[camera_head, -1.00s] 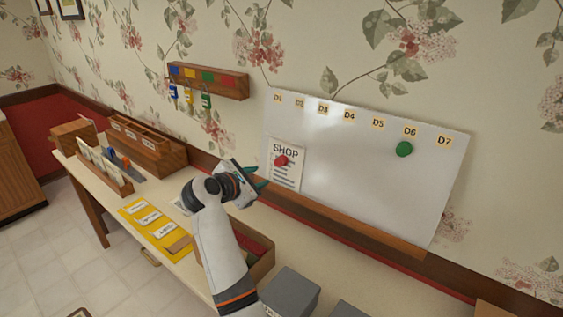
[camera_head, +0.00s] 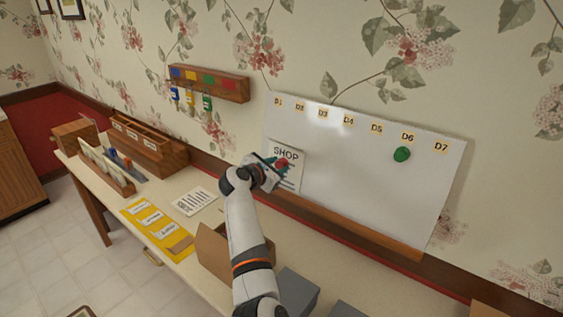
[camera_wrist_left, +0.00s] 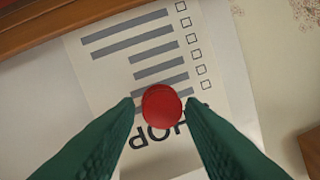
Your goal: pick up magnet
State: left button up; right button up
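A round red magnet (camera_head: 283,163) sits on the SHOP sheet (camera_head: 291,179), which is on the whiteboard (camera_head: 365,190). In the left wrist view the magnet (camera_wrist_left: 162,105) lies between the two green fingertips of my left gripper (camera_wrist_left: 161,103). Narrow gaps show on both sides of it, so the fingers are open around it and not pressed on it. In the head view my left gripper (camera_head: 277,165) is at the sheet and partly covers it. A green magnet (camera_head: 402,154) is on the board under D6. My right gripper is out of view.
A wooden ledge (camera_head: 350,228) runs under the board. Below stand an open box (camera_head: 214,250) and a grey bin (camera_head: 297,290). A white paper (camera_head: 194,201) and a yellow card board (camera_head: 157,227) lie on the table. A key rack (camera_head: 207,82) hangs left.

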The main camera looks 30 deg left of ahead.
pick_arm(q)
jog(key=shift+x, duration=0.8)
jog(key=c, duration=0.6)
